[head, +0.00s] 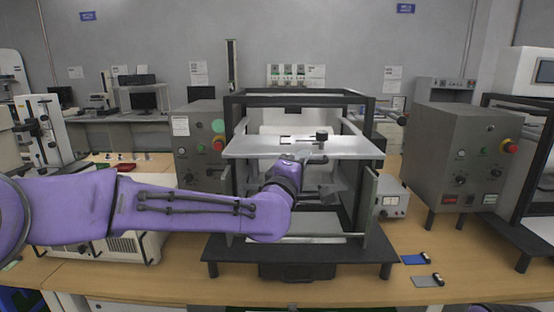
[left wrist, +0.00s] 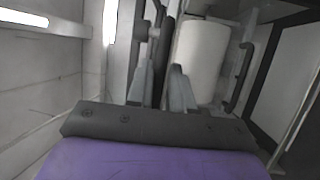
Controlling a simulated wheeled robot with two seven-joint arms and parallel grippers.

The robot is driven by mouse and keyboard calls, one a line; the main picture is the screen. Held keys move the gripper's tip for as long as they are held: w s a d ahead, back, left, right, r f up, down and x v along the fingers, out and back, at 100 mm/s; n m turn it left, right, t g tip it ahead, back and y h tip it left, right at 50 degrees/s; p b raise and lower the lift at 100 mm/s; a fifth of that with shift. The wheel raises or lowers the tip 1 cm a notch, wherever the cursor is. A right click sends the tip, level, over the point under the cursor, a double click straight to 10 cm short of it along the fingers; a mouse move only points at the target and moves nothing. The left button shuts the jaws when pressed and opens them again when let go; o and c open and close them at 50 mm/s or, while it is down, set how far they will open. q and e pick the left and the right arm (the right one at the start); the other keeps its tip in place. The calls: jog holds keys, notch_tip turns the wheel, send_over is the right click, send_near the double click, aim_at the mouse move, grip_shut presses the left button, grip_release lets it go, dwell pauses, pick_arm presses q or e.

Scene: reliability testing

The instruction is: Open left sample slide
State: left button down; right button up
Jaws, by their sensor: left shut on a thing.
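The test machine (head: 229,106) is a dark open frame on the bench, with a pale flat panel (head: 240,148) across its front. My left arm comes in from the left, and its gripper (head: 318,180) is at the machine's opening, below the panel. In the left wrist view the two grey fingers (left wrist: 160,92) close around a dark upright bar (left wrist: 166,55), beside a white cylinder (left wrist: 203,50). Which part the bar belongs to is hard to tell. The sample slide cannot be clearly made out. My right gripper does not show.
A grey control box with a red button (head: 455,150) stands at the right, and another (head: 188,150) stands behind the machine's left side. A small white meter box (head: 393,203) is beside the frame. Blue and grey flat pieces (head: 414,260) lie front right.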

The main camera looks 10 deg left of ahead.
pick_arm(q)
jog(key=shift+s+r, duration=0.2)
jog(key=shift+s, duration=0.15)
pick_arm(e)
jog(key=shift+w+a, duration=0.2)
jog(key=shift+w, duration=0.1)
pick_arm(q)
jog(key=c, duration=1.2)
grip_release()
jog(key=shift+o, duration=0.2)
jog(key=shift+s, duration=0.1)
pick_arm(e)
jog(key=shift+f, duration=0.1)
pick_arm(q)
jog(key=b+v, duration=0.3)
jog(key=v, duration=0.7)
jog(key=shift+s+b, duration=0.25)
jog(key=shift+b, duration=0.05)
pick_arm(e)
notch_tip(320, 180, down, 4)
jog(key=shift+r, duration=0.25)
pick_arm(q)
jog(key=shift+f, duration=0.15)
